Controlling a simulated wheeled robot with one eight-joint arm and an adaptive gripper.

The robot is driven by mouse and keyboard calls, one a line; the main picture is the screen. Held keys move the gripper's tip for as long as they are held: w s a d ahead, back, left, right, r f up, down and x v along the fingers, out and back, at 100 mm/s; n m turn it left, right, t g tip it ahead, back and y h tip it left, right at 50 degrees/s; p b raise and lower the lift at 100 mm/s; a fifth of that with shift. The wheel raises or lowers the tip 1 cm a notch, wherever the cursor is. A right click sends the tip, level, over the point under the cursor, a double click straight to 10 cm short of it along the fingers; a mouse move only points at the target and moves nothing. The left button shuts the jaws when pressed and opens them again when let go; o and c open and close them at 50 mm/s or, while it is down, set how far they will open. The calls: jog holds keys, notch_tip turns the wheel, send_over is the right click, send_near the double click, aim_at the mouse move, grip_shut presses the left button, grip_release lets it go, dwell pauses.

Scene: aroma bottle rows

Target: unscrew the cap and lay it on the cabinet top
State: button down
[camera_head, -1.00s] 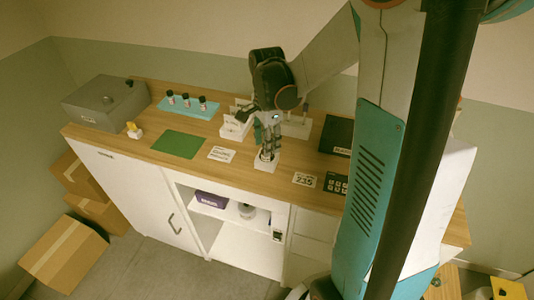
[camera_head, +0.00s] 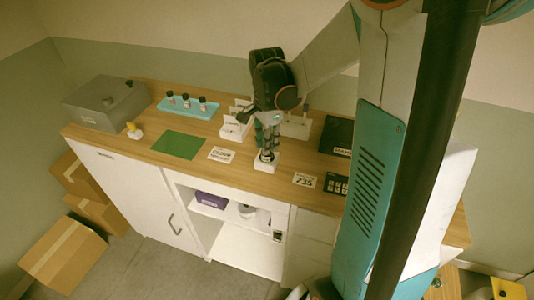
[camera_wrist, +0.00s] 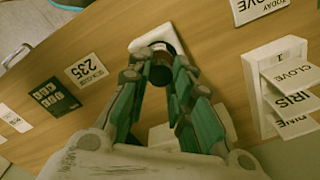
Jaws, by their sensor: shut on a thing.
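My gripper (camera_head: 267,154) points down over the cabinet top (camera_head: 300,163) and is shut on a dark round cap, which shows between the fingertips in the wrist view (camera_wrist: 160,73). A white square block (camera_head: 266,166) stands directly below the fingers; it also shows past the fingertips in the wrist view (camera_wrist: 152,38). The fingers hide most of what lies under the cap, so I cannot tell whether the cap still touches a bottle.
A teal rack (camera_head: 180,110) with three dark-capped bottles, a green mat (camera_head: 180,145) and a grey box (camera_head: 104,103) are to the left. White card holders (camera_head: 235,129) stand close behind my gripper. A "235" card (camera_head: 305,180) and a dark panel (camera_head: 336,184) lie right.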

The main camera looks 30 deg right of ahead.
jog(key=n, duration=0.8)
jog(key=shift+n, duration=0.4)
jog(key=n, duration=0.5)
jog(key=shift+b, duration=0.3)
jog(key=n, duration=0.3)
jog(key=shift+n, duration=0.3)
jog(key=c, duration=1.5)
grip_release()
